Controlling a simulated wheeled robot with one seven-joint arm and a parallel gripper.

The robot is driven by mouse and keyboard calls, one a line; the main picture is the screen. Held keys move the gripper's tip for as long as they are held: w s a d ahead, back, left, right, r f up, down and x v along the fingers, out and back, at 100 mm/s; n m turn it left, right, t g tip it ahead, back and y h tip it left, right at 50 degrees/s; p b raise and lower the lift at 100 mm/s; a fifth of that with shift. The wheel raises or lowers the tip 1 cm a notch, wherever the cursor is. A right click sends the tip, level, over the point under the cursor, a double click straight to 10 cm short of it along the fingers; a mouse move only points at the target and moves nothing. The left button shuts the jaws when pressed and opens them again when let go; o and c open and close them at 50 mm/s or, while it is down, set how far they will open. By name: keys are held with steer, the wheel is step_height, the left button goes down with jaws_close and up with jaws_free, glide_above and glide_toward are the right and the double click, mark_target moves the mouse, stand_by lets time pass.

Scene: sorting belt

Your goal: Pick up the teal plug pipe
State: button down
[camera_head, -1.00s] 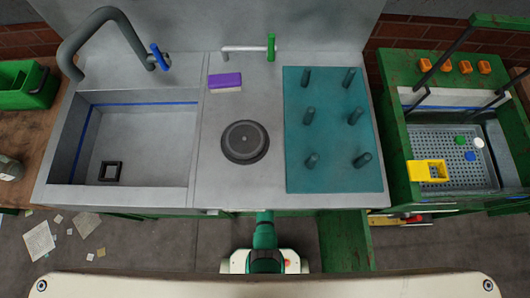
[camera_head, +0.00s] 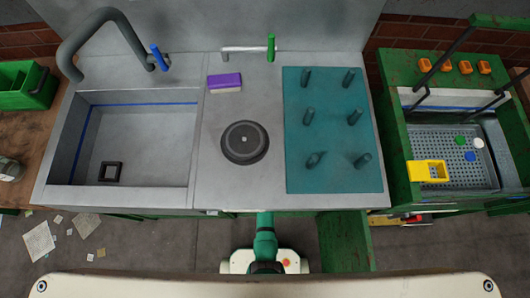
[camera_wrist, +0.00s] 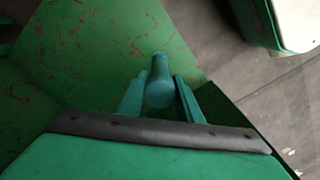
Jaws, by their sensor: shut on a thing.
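The teal plug pipe (camera_wrist: 158,86) is a short rounded teal cylinder in the wrist view. It stands between the two teal fingers of my gripper (camera_wrist: 159,92), which is shut on it. Its far end rises just past the fingertips, and its lower part is hidden by the gripper body. In the head view my arm shows at the bottom centre, in front of the counter, but the gripper and the pipe are hidden there.
A worn green panel (camera_wrist: 85,60) lies below the gripper, with grey floor at right. The counter holds a sink (camera_head: 140,145), a round dark plate (camera_head: 245,142), a purple-and-white sponge (camera_head: 225,83) and a teal mat (camera_head: 335,178) with upright pegs. A green-framed basin (camera_head: 396,140) stands right.

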steer(key=s+d+r, duration=0.8)
steer(key=s+r, duration=0.1)
steer(key=s, duration=0.2)
steer(key=shift+s+r, duration=0.15)
steer(key=shift+r, duration=0.05)
steer(key=c, duration=1.9)
jaws_free()
steer(key=shift+c, duration=1.3)
